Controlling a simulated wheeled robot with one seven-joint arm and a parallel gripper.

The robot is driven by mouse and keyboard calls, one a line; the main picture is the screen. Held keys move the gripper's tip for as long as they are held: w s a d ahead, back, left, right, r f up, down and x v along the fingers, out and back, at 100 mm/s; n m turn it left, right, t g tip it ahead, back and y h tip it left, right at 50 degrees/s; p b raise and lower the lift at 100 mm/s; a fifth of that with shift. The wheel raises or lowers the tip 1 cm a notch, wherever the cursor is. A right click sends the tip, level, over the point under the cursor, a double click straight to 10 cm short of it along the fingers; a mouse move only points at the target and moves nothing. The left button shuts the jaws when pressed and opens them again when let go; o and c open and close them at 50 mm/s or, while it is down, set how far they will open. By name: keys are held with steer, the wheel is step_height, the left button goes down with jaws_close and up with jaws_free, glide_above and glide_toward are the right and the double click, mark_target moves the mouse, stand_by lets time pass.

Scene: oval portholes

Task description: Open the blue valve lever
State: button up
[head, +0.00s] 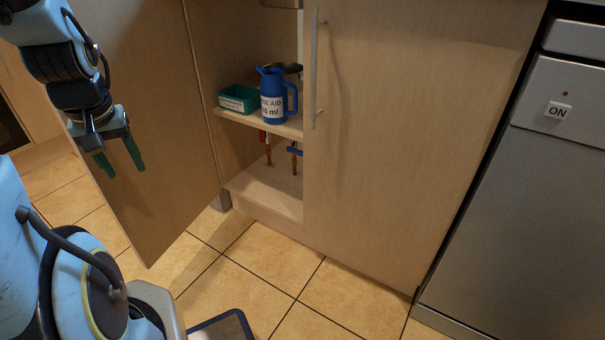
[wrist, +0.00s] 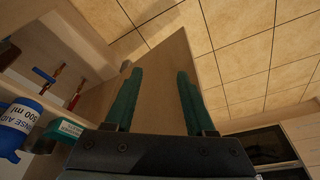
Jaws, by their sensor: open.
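The blue valve lever (head: 294,151) is small and sits on a copper pipe low in the open cabinet, under the shelf. It lies crosswise to the pipe, close to the edge of the right door. It also shows in the wrist view (wrist: 43,75), at the upper left. My gripper (head: 122,168) has dark green fingers, spread apart and empty. It hangs at the left in front of the opened left door, well away from the lever. In the wrist view the fingers (wrist: 160,75) point toward that door's panel, with nothing between them.
A red lever (head: 262,135) on another pipe stands left of the blue one. On the shelf (head: 240,116) above are a blue jug (head: 272,104) and a green box (head: 237,100). The left door (head: 160,130) is open; the right door (head: 390,140) is closed. Tiled floor lies in front.

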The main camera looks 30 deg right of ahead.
steer(key=w+d+f+t+b, duration=0.2)
steer(key=w+d+f+b, duration=0.1)
steer(key=w+f+b, duration=0.55)
steer(key=w+d+f+t+h, duration=0.2)
steer(key=w+d+f+h, duration=0.45)
steer(key=w+d, duration=0.8)
steer(key=n+g+h+b, duration=0.15)
steer(key=g+h, duration=0.35)
steer(key=h, duration=0.6)
glide_toward(300, 154)
steer(key=shift+n, duration=0.35)
steer(key=d+b, duration=0.1)
steer(key=d, duration=0.2)
steer(key=d+b, duration=0.1)
steer(key=d, duration=0.2)
steer(key=w+d+b, duration=0.1)
steer(key=d, duration=0.3)
steer(key=shift+f, duration=0.25)
steer(key=shift+w+d+r, duration=0.1)
steer(key=shift+w+d, duration=0.05)
steer(key=shift+d, duration=0.2)
